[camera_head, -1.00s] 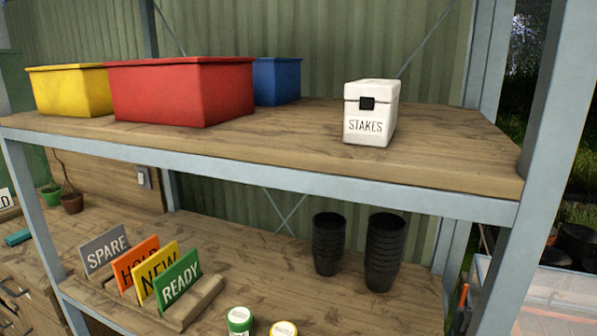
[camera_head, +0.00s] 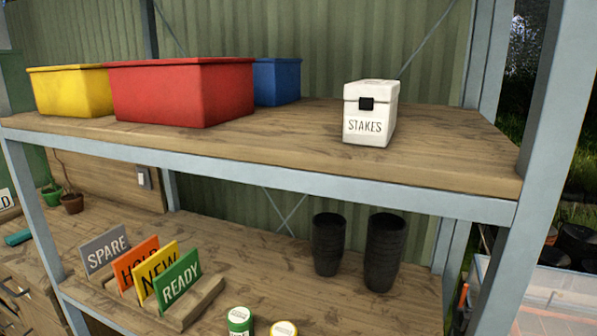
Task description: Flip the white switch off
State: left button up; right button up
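A small pale switch plate (camera_head: 144,178) is fixed to the wooden panel at the left, behind the shelf unit's left post. It is too small to tell whether its switch is up or down. Neither of my grippers shows in the head view.
A metal shelf unit with wooden boards (camera_head: 260,142) fills the view. The upper board holds red (camera_head: 185,92), yellow (camera_head: 72,92) and blue (camera_head: 277,82) bins and a white STAKES box (camera_head: 370,112). Below are label signs (camera_head: 178,280), black pots (camera_head: 384,252) and two lidded containers (camera_head: 240,320).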

aim_at(141, 177)
jog(key=i+j+z, duration=0.1)
jog(key=j+z, duration=0.8)
jog(key=j, duration=1)
jog(key=k+j+z, duration=0.15)
jog(key=j, duration=0.4)
jog(key=j+z, duration=0.1)
jog(key=j, duration=0.45)
jog(key=k+j+z, duration=0.1)
jog(key=j, duration=0.45)
jog(key=k+j, duration=0.1)
jog(key=j, duration=0.7)
jog(key=k+j, duration=0.15)
jog(key=j, duration=0.25)
